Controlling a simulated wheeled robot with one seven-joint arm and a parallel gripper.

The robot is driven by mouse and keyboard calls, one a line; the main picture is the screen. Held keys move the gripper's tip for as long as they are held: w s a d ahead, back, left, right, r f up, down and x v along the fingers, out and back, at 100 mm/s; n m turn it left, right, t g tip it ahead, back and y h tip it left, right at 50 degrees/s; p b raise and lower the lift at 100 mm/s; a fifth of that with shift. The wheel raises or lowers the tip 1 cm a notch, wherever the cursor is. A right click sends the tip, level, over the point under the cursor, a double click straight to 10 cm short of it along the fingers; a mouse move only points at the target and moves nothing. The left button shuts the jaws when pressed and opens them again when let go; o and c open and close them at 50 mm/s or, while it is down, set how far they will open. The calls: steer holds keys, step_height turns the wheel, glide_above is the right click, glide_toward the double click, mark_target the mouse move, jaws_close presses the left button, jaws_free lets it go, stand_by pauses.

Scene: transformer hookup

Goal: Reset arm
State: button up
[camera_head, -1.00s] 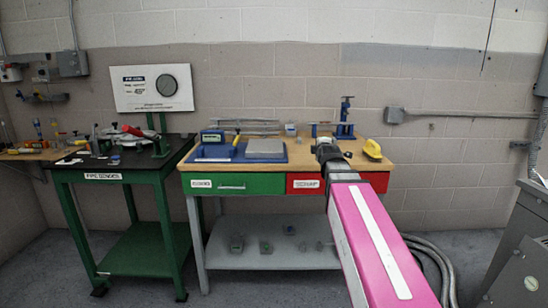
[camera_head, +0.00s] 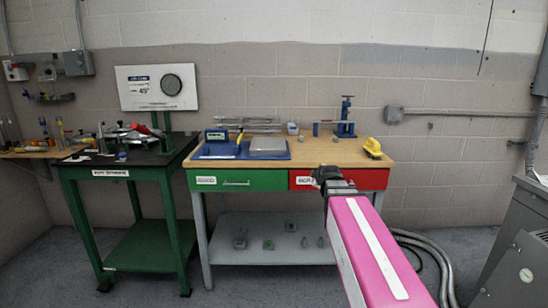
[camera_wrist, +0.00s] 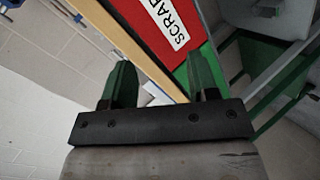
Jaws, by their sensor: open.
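My arm reaches forward at the lower right of the head view, with a pink link leading to my gripper (camera_head: 322,174). The gripper is in front of the red drawer (camera_head: 372,180) of the wooden-topped workbench (camera_head: 335,153). In the wrist view my gripper (camera_wrist: 162,82) shows two dark fingers, spread apart, with nothing between them. Beyond the fingers is the red drawer front with a white label reading "SCRAP" (camera_wrist: 168,22). I cannot tell the exact gap between the gripper and the drawer.
On the bench are a blue tray with a grey block (camera_head: 268,143), a blue stand (camera_head: 346,118) and a yellow tool (camera_head: 373,147). A green table (camera_head: 125,170) stands left. A grey cabinet (camera_head: 520,255) is at right. Floor between table and bench is clear.

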steer(key=s+f+m+g, duration=1.2)
steer(key=s+f, duration=1.1)
steer(key=f, duration=0.3)
steer(key=shift+f+m, duration=0.35)
steer(key=shift+m, duration=0.35)
